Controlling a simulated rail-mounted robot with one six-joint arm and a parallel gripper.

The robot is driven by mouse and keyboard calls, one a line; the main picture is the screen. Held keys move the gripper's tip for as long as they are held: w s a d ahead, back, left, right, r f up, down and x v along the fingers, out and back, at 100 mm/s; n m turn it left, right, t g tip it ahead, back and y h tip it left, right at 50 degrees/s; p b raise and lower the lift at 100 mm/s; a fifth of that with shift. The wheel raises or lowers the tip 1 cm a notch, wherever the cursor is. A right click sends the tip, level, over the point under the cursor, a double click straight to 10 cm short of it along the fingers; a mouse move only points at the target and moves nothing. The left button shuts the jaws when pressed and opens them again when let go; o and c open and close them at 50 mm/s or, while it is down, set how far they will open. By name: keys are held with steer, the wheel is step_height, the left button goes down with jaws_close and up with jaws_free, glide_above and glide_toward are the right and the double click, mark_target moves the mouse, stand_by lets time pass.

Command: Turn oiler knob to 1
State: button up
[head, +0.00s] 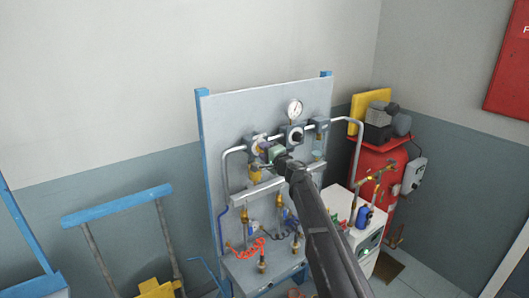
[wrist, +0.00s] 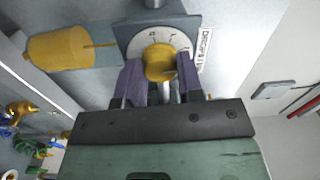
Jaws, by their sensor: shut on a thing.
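The oiler knob (wrist: 160,62) is a round yellow knob in front of a white numbered dial (wrist: 181,42) on a grey housing, in the wrist view. A label beginning "DROPS" (wrist: 205,50) is beside the dial. My gripper (wrist: 160,75) has its two purple fingers on either side of the knob and is shut on it. A dark pointer mark shows on the knob's lower right, but the number it faces is hard to read. In the head view my gripper (head: 268,152) is at the panel's pipe row, and the knob is hidden there.
The upright panel (head: 225,115) carries a pressure gauge (head: 294,109), a black-knobbed regulator (head: 296,135) and grey pipes. A yellow cylinder (wrist: 62,52) sticks out left of the dial. Below are hoses and brass fittings. A red tank (head: 375,170) stands at right.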

steer(key=n, duration=1.1)
steer(key=shift+f+n+g, duration=0.1)
steer(key=shift+n+g, duration=0.2)
stand_by(0.3)
steer(key=o, duration=0.9)
steer(key=shift+d, duration=0.15)
steer(key=v, duration=1)
steer(key=shift+s+d, duration=0.2)
steer(key=shift+d, duration=0.05)
